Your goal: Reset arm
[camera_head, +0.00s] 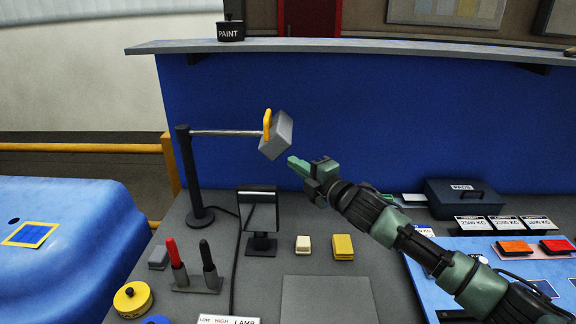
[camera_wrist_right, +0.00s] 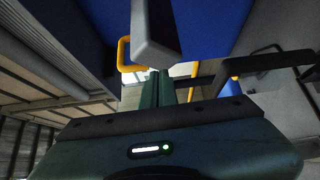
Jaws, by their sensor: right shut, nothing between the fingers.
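My right gripper (camera_head: 294,162) is shut and empty. Its arm (camera_head: 400,235) reaches in from the right over the grey table, with the fingertips just to the lower right of a grey block (camera_head: 277,136) with a yellow handle (camera_head: 267,126). The block hangs tilted at the end of a thin rod on a black stand (camera_head: 192,175). In the right wrist view the shut fingers (camera_wrist_right: 165,76) point towards the grey block (camera_wrist_right: 153,35); I cannot tell whether they touch it. My left gripper is not in view.
A small screen (camera_head: 259,212), yellow blocks (camera_head: 343,247), red and black handles (camera_head: 174,253) and a yellow weight (camera_head: 132,299) stand on the table. A dark toolbox (camera_head: 463,197) and labelled cards are at right. A blue panel (camera_head: 370,110) rises behind.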

